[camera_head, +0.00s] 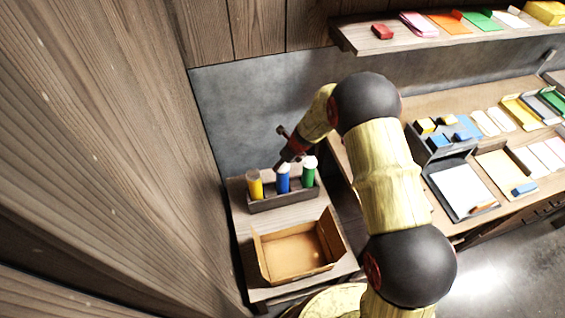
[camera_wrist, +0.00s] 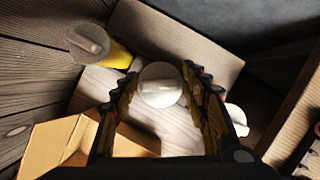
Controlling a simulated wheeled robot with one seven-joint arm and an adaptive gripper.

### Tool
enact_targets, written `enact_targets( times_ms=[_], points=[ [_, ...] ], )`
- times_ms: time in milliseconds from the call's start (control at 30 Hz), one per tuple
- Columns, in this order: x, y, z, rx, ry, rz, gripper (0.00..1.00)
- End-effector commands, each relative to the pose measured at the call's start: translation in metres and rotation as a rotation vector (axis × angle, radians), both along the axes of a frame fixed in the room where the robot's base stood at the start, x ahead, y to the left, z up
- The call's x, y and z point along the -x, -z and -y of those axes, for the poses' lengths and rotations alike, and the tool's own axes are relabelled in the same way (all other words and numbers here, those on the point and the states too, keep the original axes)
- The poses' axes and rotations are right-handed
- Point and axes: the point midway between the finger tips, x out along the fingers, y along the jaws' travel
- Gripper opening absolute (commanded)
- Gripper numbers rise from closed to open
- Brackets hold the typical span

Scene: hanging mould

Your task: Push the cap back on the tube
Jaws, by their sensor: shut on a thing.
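A rack (camera_head: 285,199) holds three tubes: yellow (camera_head: 255,187), blue (camera_head: 283,184) and green (camera_head: 308,178). The blue and green tubes have white tops; the yellow one has a pale, see-through-looking top. My gripper (camera_head: 280,162) points down at the blue tube's top. In the wrist view my gripper (camera_wrist: 162,92) is shut on a round white cap (camera_wrist: 161,84), one finger on each side. The cap hides what is under it, so I cannot tell how it sits on the tube. The yellow tube (camera_wrist: 117,55) is at upper left; the green tube's white top (camera_wrist: 236,118) is partly behind the right finger.
An open cardboard box (camera_head: 298,251) stands in front of the rack on the small wooden table (camera_head: 243,240). A wooden wall (camera_head: 120,130) is close on the left. A workbench (camera_head: 392,122) with trays and cards is on the right, under a shelf (camera_head: 357,40).

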Motion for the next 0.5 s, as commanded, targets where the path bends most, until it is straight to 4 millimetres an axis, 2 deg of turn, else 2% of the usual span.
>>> enact_targets(
  times_ms=[233, 267, 500],
  points=[
    [0.0001, 0.0004, 0.0, 0.0, 0.0, 0.0, 0.34],
    [0.0001, 0.0004, 0.0, 0.0, 0.0, 0.0, 0.47],
    [0.0001, 0.0004, 0.0001, 0.0, 0.0, 0.0, 0.6]
  ],
)
